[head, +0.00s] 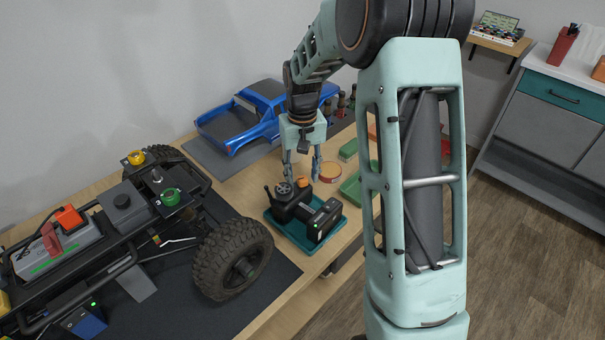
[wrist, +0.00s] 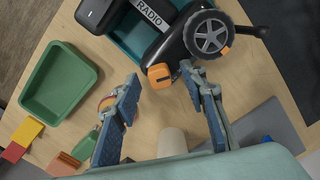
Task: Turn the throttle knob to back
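The radio (head: 322,220) lies on a teal tray (head: 285,233) on the workbench. In the wrist view the black radio (wrist: 172,45) has a "RADIO" label and a grey steering wheel. A small orange knob (wrist: 159,76) sits on the radio's end facing my gripper; it also shows in the head view (head: 302,182). It has a small dark mark on top. My gripper (wrist: 161,72) is open, with blue-padded fingers on either side of the knob. The right fingertip is close to the knob; contact cannot be told. In the head view my gripper (head: 302,176) points down above the radio.
A crawler chassis with a big tyre (head: 232,260) stands left of the radio. A blue truck body (head: 240,125) lies behind. A green tray (wrist: 62,82), coloured blocks (wrist: 27,130) and a round tin (head: 330,171) are near the gripper.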

